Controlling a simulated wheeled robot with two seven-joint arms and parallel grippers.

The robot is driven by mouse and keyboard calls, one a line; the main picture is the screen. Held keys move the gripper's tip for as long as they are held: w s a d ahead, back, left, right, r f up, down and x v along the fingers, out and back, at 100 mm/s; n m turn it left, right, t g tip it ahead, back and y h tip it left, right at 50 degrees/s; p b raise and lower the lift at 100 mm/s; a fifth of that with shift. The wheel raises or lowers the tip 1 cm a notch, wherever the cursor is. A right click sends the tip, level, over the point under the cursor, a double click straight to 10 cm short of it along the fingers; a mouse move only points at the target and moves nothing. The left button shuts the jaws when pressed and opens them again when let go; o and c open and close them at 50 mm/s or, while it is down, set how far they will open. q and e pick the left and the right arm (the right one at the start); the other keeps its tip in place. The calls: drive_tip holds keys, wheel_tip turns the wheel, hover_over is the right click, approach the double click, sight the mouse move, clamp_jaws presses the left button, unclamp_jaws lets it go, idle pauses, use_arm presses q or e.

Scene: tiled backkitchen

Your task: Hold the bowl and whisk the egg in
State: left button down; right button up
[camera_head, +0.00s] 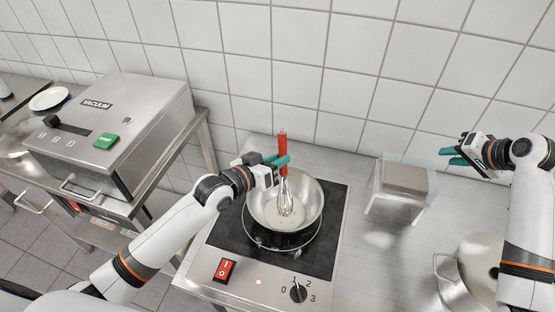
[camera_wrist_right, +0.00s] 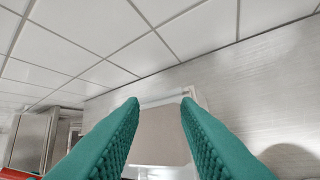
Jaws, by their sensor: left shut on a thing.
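A shiny metal bowl (camera_head: 312,200) sits on the black cooktop plate (camera_head: 228,235). A little pale yellowish content, perhaps egg, shows at its bottom. A whisk with a red handle (camera_head: 282,145) stands nearly upright, its wire head inside the bowl. My left gripper (camera_head: 281,162) has its teal fingers shut on the whisk's red handle above the bowl's back rim. My right gripper (camera_head: 456,156) is well to the right of the bowl, in the air and empty. In the right wrist view its two fingers (camera_wrist_right: 160,102) are apart, with nothing between them.
A clear box with a brown top (camera_head: 405,180) stands right of the cooktop. A metal pot (camera_head: 462,270) is at the lower right, under my right arm. A vacuum machine (camera_head: 125,120) is on the left. The tiled wall is close behind. The cooktop front has a red switch (camera_head: 225,270) and knob (camera_head: 298,294).

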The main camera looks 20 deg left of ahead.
drive_tip(key=s+a+r+n+g+y, duration=0.1)
drive_tip(key=a+r, duration=0.1)
drive_tip(key=a, duration=0.4)
drive_tip(key=s+a+r+n+g+y, duration=0.1)
drive_tip(key=a+r, duration=0.2)
drive_tip(key=a, duration=0.4)
drive_tip(key=shift+s+a+f+n+g+h, duration=0.15)
drive_tip(key=shift+s+a+f+g, duration=0.7)
drive_tip(key=shift+s+a+f, duration=1.45)
drive_tip(key=shift+s+a+f+n+g+h, duration=0.2)
drive_tip(key=shift+s+a+f+g, duration=0.95)
drive_tip(key=shift+a+f, duration=1.9)
drive_tip(key=shift+s+a+f+n+g+y, duration=0.1)
drive_tip(key=shift+s+a+f+n+g, duration=0.3)
drive_tip(key=shift+s+a+f, duration=2.25)
drive_tip(key=shift+w+d+f, duration=0.4)
drive_tip(key=shift+w+f, duration=0.05)
drive_tip(key=shift+w, duration=0.05)
clamp_jaws()
